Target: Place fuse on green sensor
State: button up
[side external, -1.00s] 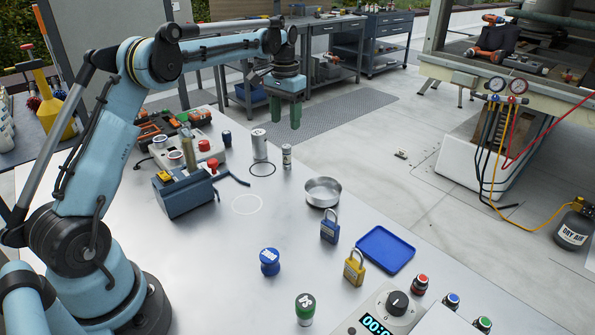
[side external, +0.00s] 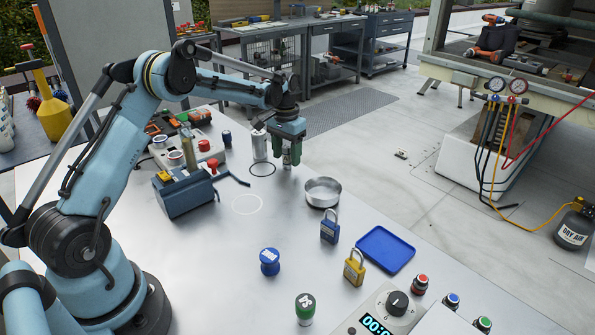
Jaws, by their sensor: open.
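The small pale cylinder with dark markings, which looks like the fuse (side external: 287,160), stands upright near the table's far edge. My gripper (side external: 288,157) points down over it with open green fingers, one on either side. The fingers hide much of the cylinder, and I cannot tell whether they touch it. The green sensor (side external: 305,311) is a short cylinder with a green body and a dark top with white markings. It stands upright at the front of the table, far from my gripper.
A silver cylinder (side external: 260,147) stands just left of my gripper. A metal bowl (side external: 323,189), a blue padlock (side external: 329,228), a yellow padlock (side external: 354,269), a blue tray (side external: 388,262) and a blue cylinder (side external: 270,264) lie toward the front. A blue vise (side external: 187,195) stands left.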

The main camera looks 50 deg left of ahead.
grip_shut()
jog(key=shift+r, duration=0.1)
dwell(0.3)
